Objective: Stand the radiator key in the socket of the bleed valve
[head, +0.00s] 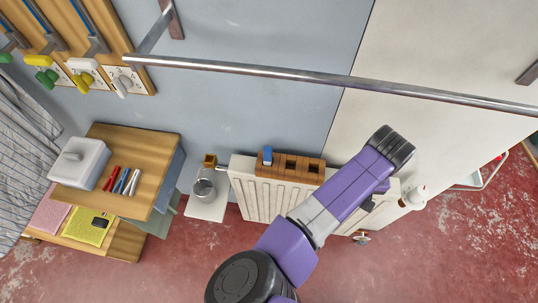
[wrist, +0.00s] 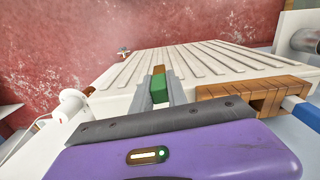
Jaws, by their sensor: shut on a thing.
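My gripper (wrist: 159,90) is shut on a small green block-like piece (wrist: 158,88), which I take to be the radiator key's grip. Its lower end is hidden in the wrist view. The fingers stand over the near edge of the white radiator (wrist: 205,60). In the head view my arm covers the radiator's right part, and the fingers and held piece are hidden. A small brownish fitting (head: 403,203) shows at the radiator's right end, beside a white rounded part (head: 418,194). I cannot tell whether this fitting is the bleed valve; no socket is clear.
A wooden holder (head: 314,168) with square openings sits along the radiator's top, with a blue piece (head: 267,155) in its left end. A metal rail (head: 330,78) crosses above. A small valve (head: 361,237) is low on the right. A wooden cabinet (head: 150,150) stands left.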

